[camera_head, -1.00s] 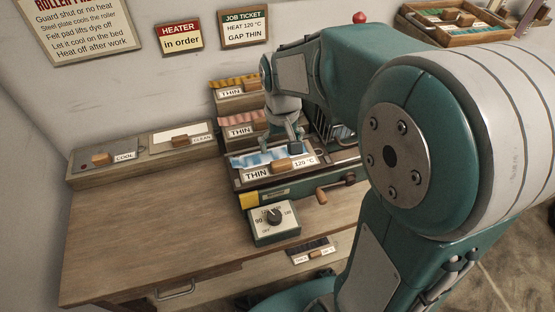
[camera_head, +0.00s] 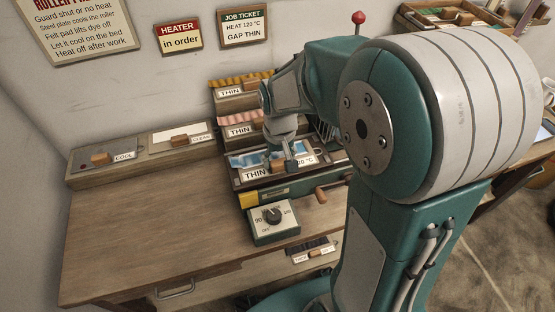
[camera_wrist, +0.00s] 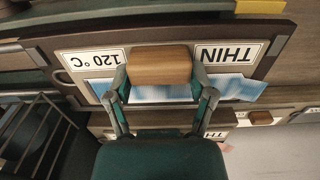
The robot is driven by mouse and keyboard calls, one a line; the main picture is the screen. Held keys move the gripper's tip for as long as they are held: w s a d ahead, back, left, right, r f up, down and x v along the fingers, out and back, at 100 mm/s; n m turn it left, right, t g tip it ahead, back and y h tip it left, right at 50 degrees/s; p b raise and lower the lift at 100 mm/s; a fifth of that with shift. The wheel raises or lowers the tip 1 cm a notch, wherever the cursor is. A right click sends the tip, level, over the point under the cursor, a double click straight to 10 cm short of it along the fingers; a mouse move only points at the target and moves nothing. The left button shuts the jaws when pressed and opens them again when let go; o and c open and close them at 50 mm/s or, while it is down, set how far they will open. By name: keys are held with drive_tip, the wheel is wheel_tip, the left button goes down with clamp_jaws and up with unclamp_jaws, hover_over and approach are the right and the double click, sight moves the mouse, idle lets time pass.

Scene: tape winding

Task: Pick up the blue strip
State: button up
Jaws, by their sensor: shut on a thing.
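The blue strip (camera_head: 243,160) is a blue-and-white patterned strip with a wooden block handle (camera_wrist: 160,65). It lies in the dark-framed bed labelled THIN and 120 °C, and its patterned part (camera_wrist: 232,86) also shows in the wrist view. My gripper (camera_head: 282,162) is over the strip. In the wrist view its two fingers (camera_wrist: 159,77) are closed against the two ends of the wooden handle. In the head view my gripper and forearm hide part of the strip and handle.
A dial box (camera_head: 273,222) and a crank handle (camera_head: 325,193) stand in front of the bed. Two THIN trays, yellow (camera_head: 240,87) and pink (camera_head: 240,122), stand behind it. COOL (camera_head: 104,160) and CLEAN (camera_head: 181,138) stations are at left. The table's left front is clear.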

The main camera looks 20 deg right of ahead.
drive_tip(key=shift+r, duration=0.45)
wheel_tip(320, 180, up, 2)
drive_tip(key=shift+r, duration=0.15)
drive_tip(key=s+d+r, duration=0.1)
drive_tip(key=s+r, duration=0.8)
drive_tip(key=s, duration=0.5)
drive_tip(key=shift+d+r, duration=0.2)
drive_tip(key=shift+r, duration=0.2)
